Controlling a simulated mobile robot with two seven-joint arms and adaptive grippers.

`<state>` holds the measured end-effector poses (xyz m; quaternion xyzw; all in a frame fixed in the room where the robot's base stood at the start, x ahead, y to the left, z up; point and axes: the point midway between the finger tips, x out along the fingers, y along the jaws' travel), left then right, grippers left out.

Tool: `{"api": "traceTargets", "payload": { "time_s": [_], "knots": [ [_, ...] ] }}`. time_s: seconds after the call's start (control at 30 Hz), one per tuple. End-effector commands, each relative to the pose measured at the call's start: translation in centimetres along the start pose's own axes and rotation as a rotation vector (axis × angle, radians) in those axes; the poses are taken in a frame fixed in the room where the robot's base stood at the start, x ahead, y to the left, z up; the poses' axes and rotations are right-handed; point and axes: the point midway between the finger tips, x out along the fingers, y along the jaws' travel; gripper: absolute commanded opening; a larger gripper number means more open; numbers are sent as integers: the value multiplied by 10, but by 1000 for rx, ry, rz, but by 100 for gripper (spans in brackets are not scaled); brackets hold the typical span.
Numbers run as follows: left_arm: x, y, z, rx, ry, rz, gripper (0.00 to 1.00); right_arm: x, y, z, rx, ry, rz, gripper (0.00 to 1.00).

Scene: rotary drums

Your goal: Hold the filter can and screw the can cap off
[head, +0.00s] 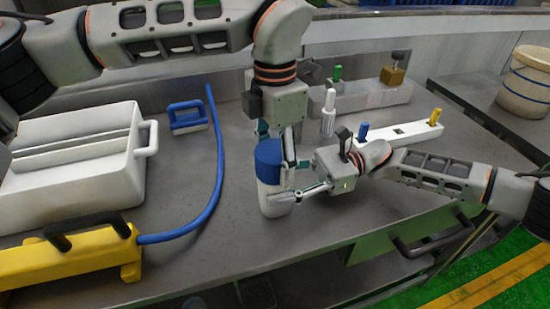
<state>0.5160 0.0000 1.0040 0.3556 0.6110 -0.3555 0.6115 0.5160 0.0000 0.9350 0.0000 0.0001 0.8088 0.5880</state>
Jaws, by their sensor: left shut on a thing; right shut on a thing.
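The filter can (273,199) is a white cylinder standing upright near the middle of the grey bench. Its blue can cap (268,153) sits on top, with no clear gap between them. My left gripper (276,141) reaches down from above and is shut on the cap; its fingers are partly hidden behind the cap. My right gripper (292,180) comes in from the right and is shut on the upper white body of the can, just below the cap. The can's far side is hidden.
A white bin (75,190) and a yellow block (75,264) with a blue hose (218,165) lie left. A blue-handled tool (187,117) lies behind. A white bottle (328,115) and a white bar (398,134) with pegs stand behind my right arm. Bare bench lies before the can.

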Motion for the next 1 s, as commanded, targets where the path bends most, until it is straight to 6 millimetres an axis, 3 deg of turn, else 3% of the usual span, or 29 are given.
{"api": "traceTargets", "payload": {
  "time_s": [1.0],
  "knots": [
    [0,-1,0,-1872,4,-1,27,0,0,-1,1,2,-2,0]
  ]
}}
